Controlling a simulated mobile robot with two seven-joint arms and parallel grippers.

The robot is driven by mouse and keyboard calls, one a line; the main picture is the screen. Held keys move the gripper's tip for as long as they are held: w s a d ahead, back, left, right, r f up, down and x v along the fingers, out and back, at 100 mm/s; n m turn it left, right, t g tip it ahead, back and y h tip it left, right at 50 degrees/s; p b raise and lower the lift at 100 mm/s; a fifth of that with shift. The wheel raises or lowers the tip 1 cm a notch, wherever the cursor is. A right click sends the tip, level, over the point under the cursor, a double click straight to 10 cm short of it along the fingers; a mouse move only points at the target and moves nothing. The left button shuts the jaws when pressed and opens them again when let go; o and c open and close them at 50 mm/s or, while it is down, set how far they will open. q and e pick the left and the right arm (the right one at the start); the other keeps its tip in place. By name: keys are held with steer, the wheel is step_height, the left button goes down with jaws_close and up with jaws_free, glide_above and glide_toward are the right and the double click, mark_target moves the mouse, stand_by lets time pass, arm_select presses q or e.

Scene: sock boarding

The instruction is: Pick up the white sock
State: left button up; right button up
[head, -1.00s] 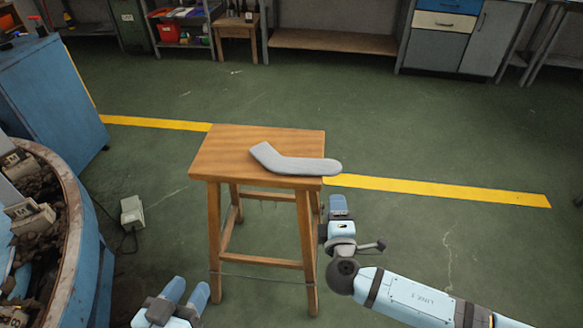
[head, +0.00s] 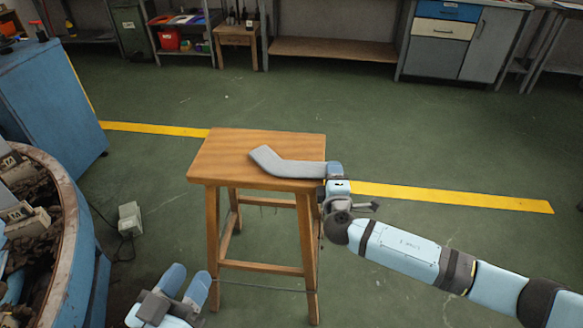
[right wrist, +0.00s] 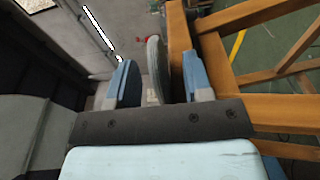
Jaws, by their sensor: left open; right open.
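A pale grey, sock-shaped flat piece (head: 285,164), the only sock-like thing in view, lies on the wooden stool (head: 225,150), its right end at the stool's right edge. My right gripper (head: 335,170) is at that end and hides its tip. In the right wrist view the grey piece (right wrist: 153,65) stands between the two blue fingers of my open right gripper (right wrist: 160,85), with gaps visible on both sides. My left gripper (head: 186,284) is open and empty, low in front of the stool and apart from it.
A round blue bin with a rusty rim (head: 70,220) stands at the left, near a blue cabinet (head: 50,95). A small grey box with a cable (head: 130,218) lies on the floor.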

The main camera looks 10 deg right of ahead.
steer(key=c, duration=0.8)
